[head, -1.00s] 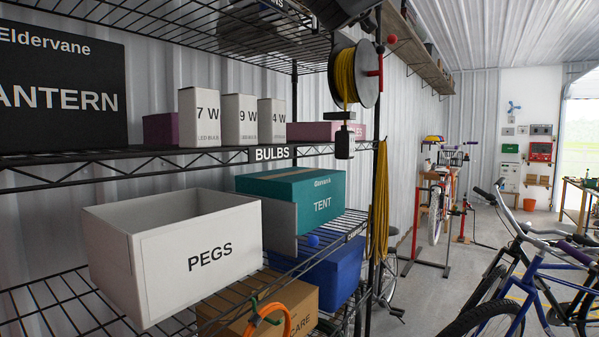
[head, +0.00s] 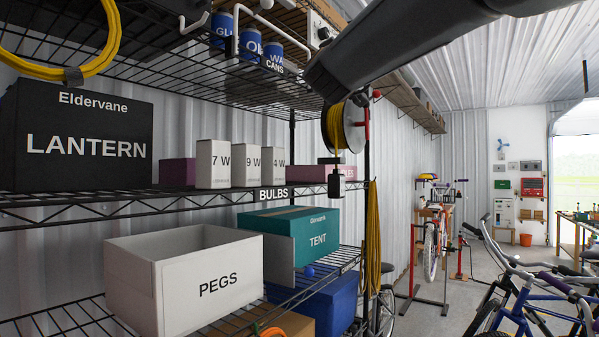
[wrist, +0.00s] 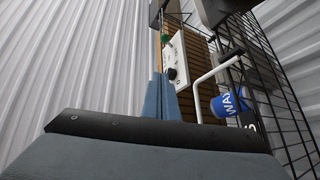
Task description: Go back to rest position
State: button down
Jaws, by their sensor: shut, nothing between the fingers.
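My gripper (wrist: 170,98) shows in the wrist view, its two blue-grey fingers together and empty. It points up past the corrugated wall, beside the top wire shelf. A white hooked bar and a blue can marked WA (wrist: 229,107) are to its right, apart from it. In the head view my dark arm crosses the top right, in front of the upper shelf. The fingers cannot be made out there.
The wire rack holds a PEGS box (head: 190,275), a TENT box (head: 312,238), bulb boxes, a LANTERN box (head: 85,140) and, on top, several blue cans (head: 247,45). A yellow cord reel (head: 345,127) hangs at its end. Bikes stand on the right.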

jog(key=w+a+f+n+g+y, duration=0.15)
jog(key=w+f+y, duration=0.3)
jog(key=f, duration=0.75)
notch_tip(320, 180, down, 34)
jog(key=s+d+g+y, duration=0.2)
jog(key=g, duration=0.7)
jog(key=s+d+f+m+g, duration=0.1)
jog(key=s+d+f+g, duration=0.3)
jog(key=s+f, duration=0.8)
jog(key=s+d+f+m+g, duration=0.2)
jog(key=s+f+g, duration=0.3)
jog(key=s+f, duration=0.65)
jog(key=s+d+f+m+g+h, duration=0.1)
jog(key=s+d+f+g, duration=0.2)
jog(key=s+f, duration=0.5)
jog(key=shift+s+g, duration=0.45)
jog(key=shift+s, duration=0.55)
jog(key=shift+d, duration=0.1)
